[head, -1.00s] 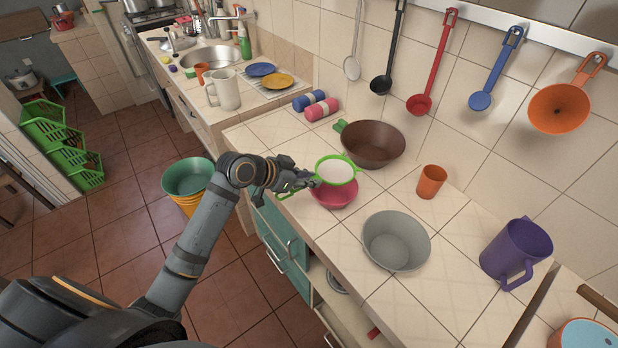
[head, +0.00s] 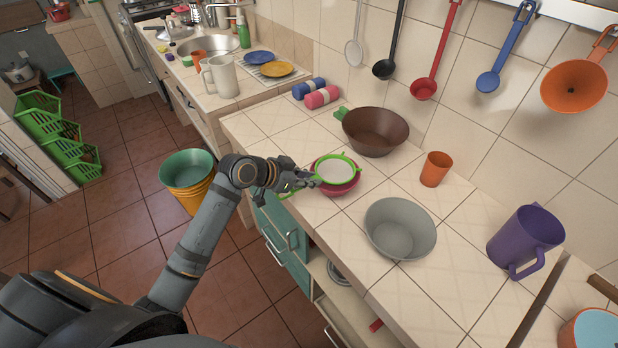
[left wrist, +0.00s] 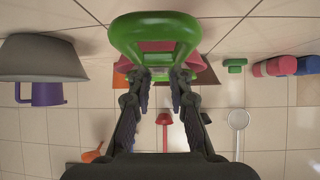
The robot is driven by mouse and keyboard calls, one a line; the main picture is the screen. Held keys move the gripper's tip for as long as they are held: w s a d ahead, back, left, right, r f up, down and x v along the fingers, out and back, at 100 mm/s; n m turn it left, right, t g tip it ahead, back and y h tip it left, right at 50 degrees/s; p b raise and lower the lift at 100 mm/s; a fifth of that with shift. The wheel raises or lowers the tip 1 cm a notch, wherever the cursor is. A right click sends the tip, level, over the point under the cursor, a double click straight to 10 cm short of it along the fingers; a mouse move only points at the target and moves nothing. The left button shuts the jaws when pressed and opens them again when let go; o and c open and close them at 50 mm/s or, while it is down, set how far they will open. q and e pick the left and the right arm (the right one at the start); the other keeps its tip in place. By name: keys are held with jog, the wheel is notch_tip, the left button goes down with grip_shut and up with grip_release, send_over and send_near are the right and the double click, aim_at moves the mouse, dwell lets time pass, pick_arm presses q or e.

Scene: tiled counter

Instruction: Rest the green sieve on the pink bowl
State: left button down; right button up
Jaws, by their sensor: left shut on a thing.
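The green sieve (head: 336,169), with a green rim and pale mesh, is over the pink bowl (head: 345,190) in the head view. Its rim appears level and nearly centred on the bowl, very close to the bowl's rim. I cannot tell if they touch. My left gripper (head: 312,181) is shut on the sieve's handle, left of the bowl. In the left wrist view the green handle (left wrist: 153,27) fills the top centre above my fingers (left wrist: 160,78). The pink bowl (left wrist: 198,66) is partly hidden behind the handle there. My right gripper is not in view.
A brown bowl (head: 374,133) stands behind the pink bowl. A grey bowl (head: 399,230) stands to its right in front. An orange cup (head: 436,169) and a purple pitcher (head: 524,240) stand farther right. Utensils hang on the wall. The counter's front edge is close to my arm.

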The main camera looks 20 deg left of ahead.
pick_arm(q)
jog(key=shift+s+f, duration=0.1)
jog(key=shift+f, duration=0.1)
jog(key=c, duration=1.2)
grip_release()
jog(key=shift+o, duration=0.2)
jog(key=shift+a+r, duration=0.2)
jog(key=v, duration=0.5)
jog(key=shift+s+a+r, duration=0.15)
jog(key=shift+s+a, duration=0.1)
jog(key=shift+s+a+r, duration=0.1)
jog(key=shift+s+r, duration=0.25)
jog(key=shift+r, duration=0.1)
jog(key=shift+s, duration=0.1)
